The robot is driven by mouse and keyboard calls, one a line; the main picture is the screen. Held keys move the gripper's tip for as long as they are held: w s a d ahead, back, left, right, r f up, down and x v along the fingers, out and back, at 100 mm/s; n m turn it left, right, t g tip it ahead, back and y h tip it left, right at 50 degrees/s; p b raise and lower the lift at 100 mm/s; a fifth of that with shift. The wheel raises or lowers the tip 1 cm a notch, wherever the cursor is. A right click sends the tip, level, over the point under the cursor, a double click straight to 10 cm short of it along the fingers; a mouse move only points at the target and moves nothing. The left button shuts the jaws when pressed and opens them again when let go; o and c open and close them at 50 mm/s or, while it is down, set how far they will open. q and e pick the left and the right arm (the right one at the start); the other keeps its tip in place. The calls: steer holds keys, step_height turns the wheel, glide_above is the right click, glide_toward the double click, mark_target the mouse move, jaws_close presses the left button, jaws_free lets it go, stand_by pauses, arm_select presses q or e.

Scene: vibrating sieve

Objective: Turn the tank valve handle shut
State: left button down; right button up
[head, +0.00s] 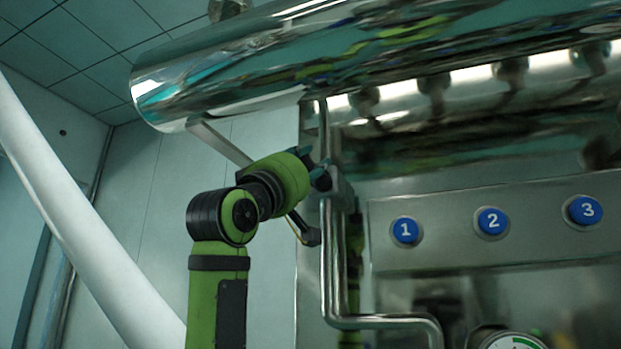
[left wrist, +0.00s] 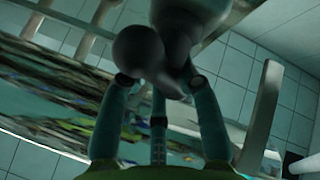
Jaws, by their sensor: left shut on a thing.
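A shiny metal tank (head: 230,85) lies across the top of the head view. A vertical metal pipe (head: 327,255) runs beneath it, with a grey valve part (head: 341,188) on it. My left gripper (head: 322,170) is at this valve, its teal fingers against it. In the left wrist view, my left gripper (left wrist: 162,84) is shut on the dark grey valve handle (left wrist: 139,48), whose rounded end shows between and above the fingers. The handle's exact angle is hard to tell, because the gripper hides much of it. My right gripper is not in view.
A steel panel (head: 460,255) with blue buttons numbered 1 (head: 405,230), 2 (head: 491,221) and 3 (head: 584,210) stands right of the pipe. A gauge (head: 514,341) shows below. A thick white tube (head: 75,215) slants down at left. A tiled wall stands behind.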

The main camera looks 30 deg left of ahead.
arm_select(q)
steer(key=n+y+b, duration=0.1)
steer(key=n+y, duration=0.4)
steer(key=n, duration=0.1)
steer(key=shift+s, duration=0.1)
steer(key=n+g+y, duration=0.1)
steer(key=n+y, duration=0.2)
steer(key=shift+r+n, duration=0.1)
steer(key=shift+n, duration=0.3)
steer(key=n+g+y+p, duration=0.1)
steer(key=n+y, duration=0.2)
steer(key=shift+a+r+n+g, duration=0.1)
steer(key=shift+n+g, duration=0.2)
steer(key=shift+n, duration=0.1)
steer(key=n+g+y+p, duration=0.1)
steer(key=n+y, duration=0.1)
steer(key=n, duration=0.1)
steer(key=shift+g+p, duration=0.3)
steer(key=shift+p, duration=0.1)
steer(key=n+g+y+p, duration=0.2)
steer(key=n, duration=0.1)
steer(key=shift+s+a+n, duration=0.1)
steer(key=shift+a+n, duration=0.1)
steer(key=shift+n, duration=0.1)
steer(key=shift+f+n+g+y+p, duration=0.3)
steer(key=shift+n+g+p, duration=0.1)
steer(key=shift+n, duration=0.1)
